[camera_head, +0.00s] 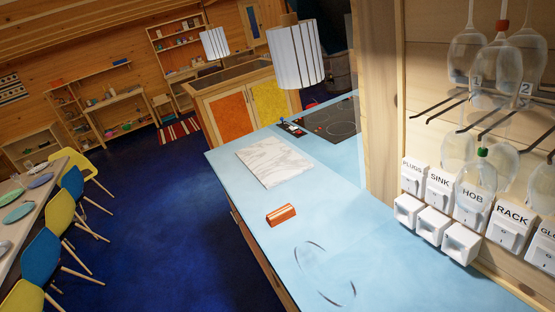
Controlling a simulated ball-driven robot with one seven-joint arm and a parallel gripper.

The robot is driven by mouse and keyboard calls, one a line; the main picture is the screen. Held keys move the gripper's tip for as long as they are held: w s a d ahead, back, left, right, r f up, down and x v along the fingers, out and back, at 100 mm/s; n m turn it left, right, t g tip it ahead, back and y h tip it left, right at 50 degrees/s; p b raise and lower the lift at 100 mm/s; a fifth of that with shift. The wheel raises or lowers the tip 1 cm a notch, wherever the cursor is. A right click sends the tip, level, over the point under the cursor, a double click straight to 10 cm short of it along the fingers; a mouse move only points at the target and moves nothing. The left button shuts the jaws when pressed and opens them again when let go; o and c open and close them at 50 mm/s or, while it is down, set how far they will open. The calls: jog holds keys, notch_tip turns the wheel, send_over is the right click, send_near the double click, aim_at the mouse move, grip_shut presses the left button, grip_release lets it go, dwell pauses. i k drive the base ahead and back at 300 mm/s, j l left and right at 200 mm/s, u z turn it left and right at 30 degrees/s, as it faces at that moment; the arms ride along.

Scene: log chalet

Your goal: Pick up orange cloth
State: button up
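A small orange block-shaped item with pale stripes (281,214), which looks like the folded orange cloth, lies on the light blue counter (228,172). It is in front of the white marble board (275,162), with bare counter between them. Nothing covers it. My gripper is not in view.
A faint, clear outline with dark arcs (325,274), perhaps glass, is on the near counter. A black hob (332,120) is farther back. At right are labelled switches (437,189) and hanging glasses (483,165). A white lamp (296,55) hangs above. Blue floor is open at left.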

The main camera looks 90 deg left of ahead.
aim_at(287, 212)
jog(key=u, duration=2.35)
